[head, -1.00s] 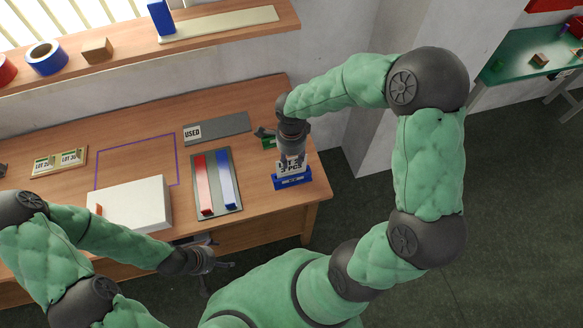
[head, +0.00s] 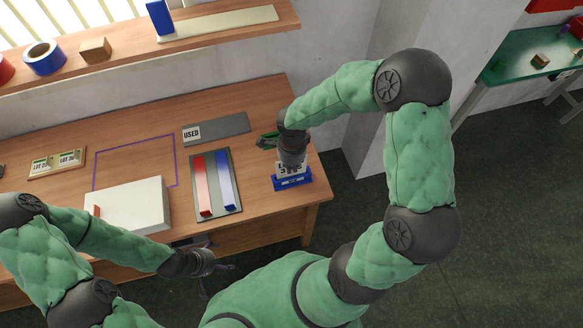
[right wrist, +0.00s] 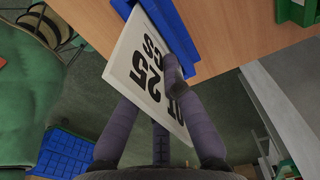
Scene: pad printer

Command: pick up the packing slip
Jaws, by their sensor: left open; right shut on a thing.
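The packing slip is a white card with black print (right wrist: 143,62). In the head view, the slip (head: 288,169) stands at the blue holder (head: 293,183) near the desk's right front edge, mostly hidden by my right gripper (head: 291,163). My right gripper (right wrist: 160,88) is shut on the slip, with fingers on both faces. The slip is tilted in the wrist view and its far edge overlaps the blue holder (right wrist: 178,38); I cannot tell whether it still sits in the slot. My left gripper (head: 218,268) is open and empty in front of the desk.
A grey mat (head: 233,207) with red and blue strips lies left of the holder. A grey strip labelled USED (head: 228,127) and a green item (head: 266,141) lie behind. A white box (head: 140,205) stands further left. The purple outline (head: 130,150) is mostly clear.

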